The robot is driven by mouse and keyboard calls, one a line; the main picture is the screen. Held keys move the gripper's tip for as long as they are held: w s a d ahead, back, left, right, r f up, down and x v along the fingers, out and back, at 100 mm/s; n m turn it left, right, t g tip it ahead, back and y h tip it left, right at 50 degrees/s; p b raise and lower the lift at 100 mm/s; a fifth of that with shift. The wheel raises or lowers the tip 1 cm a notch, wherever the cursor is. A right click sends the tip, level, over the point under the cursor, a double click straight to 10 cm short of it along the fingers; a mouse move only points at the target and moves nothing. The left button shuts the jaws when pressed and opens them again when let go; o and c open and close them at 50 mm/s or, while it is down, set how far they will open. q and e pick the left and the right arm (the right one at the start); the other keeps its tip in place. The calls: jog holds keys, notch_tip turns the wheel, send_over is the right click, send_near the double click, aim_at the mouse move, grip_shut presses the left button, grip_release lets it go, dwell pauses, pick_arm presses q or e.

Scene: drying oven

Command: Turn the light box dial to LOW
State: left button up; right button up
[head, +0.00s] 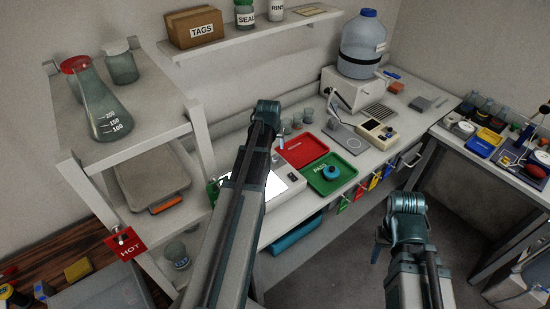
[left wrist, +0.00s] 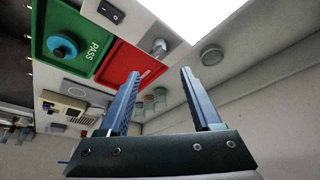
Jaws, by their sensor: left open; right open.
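The light box (head: 285,188) is a pale box with a glowing white top on the bench, partly hidden behind my left arm. In the left wrist view its lit panel (left wrist: 200,12) is at the top, with a black rocker switch (left wrist: 112,12) and a small grey knob (left wrist: 158,47), apparently the dial, on its pale frame. Dial markings are not readable. My left gripper (left wrist: 158,74) is open and empty, its fingers pointing toward the knob with the knob between their lines; contact is not visible. My right gripper (head: 384,240) is open, away from the bench at the lower right.
A red tray (head: 303,151) and a green PASS tray (head: 331,174) with a blue round item lie right of the light box. Small glass beakers (head: 308,116) stand behind. A shelf rack (head: 125,150) with a flask stands at the left.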

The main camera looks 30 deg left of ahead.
aim_at(275, 157)
pick_arm(q)
jog(key=b+x, duration=1.1)
jog(key=x, duration=0.1)
jog(key=shift+w+f, duration=0.1)
jog(key=shift+f, duration=0.25)
grip_shut()
